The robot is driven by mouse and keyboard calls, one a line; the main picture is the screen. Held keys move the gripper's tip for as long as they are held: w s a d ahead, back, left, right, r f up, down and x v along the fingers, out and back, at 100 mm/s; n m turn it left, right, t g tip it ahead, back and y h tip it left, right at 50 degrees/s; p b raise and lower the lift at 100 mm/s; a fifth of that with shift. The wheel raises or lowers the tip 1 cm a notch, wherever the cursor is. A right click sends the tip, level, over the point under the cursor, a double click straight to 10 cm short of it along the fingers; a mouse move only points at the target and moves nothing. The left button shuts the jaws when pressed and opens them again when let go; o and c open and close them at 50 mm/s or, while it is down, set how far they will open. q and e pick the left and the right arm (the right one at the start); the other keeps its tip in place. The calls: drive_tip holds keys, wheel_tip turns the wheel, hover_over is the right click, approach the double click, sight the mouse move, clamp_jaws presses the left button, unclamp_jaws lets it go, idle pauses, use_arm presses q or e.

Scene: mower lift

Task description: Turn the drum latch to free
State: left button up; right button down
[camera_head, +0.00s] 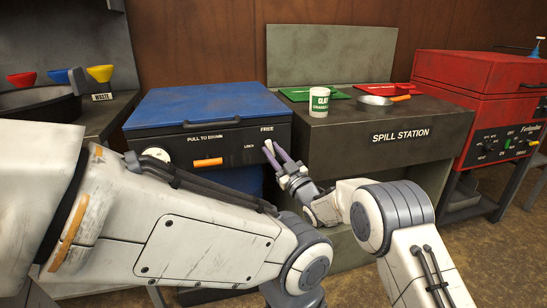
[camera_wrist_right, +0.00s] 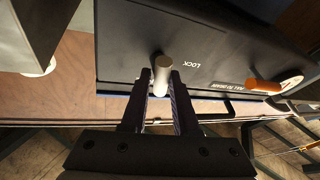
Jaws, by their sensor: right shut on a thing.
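The drum latch is a pale, round-ended cylindrical handle (camera_wrist_right: 162,68) on the dark front panel of the blue-lidded unit (camera_head: 210,106). In the head view only a small pale bit of the latch (camera_head: 268,145) shows at my fingertips, below the word FREE and right of LOCK. My right gripper (camera_head: 275,152) reaches the panel's right end. In the right wrist view its two dark fingers (camera_wrist_right: 161,84) stand on either side of the handle, shut on it. My left arm crosses the foreground in the head view; its gripper is out of frame.
An orange handle (camera_head: 207,162) and a dial (camera_head: 156,155) are on the same panel. The spill station (camera_head: 380,150) stands close on the right, with a white-green can (camera_head: 319,102) and a pan (camera_head: 375,100). A red machine (camera_head: 480,100) stands farther right.

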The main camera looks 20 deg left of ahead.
drive_tip(key=shift+a+f+m+t+h+b, duration=0.15)
drive_tip(key=shift+m+t+b, duration=0.25)
drive_tip(key=shift+m, duration=0.65)
drive_tip(key=shift+d+f+m+t+h+b, duration=0.1)
drive_tip(key=shift+m+t+h+b, duration=0.3)
drive_tip(key=shift+m, duration=0.65)
drive_tip(key=shift+r, duration=0.1)
drive_tip(key=c, duration=0.7)
unclamp_jaws()
drive_tip(key=shift+t, duration=0.3)
drive_tip(key=shift+s, duration=0.1)
drive_tip(key=p+v, duration=0.2)
drive_tip(key=v, duration=0.8)
drive_tip(key=shift+s, duration=0.1)
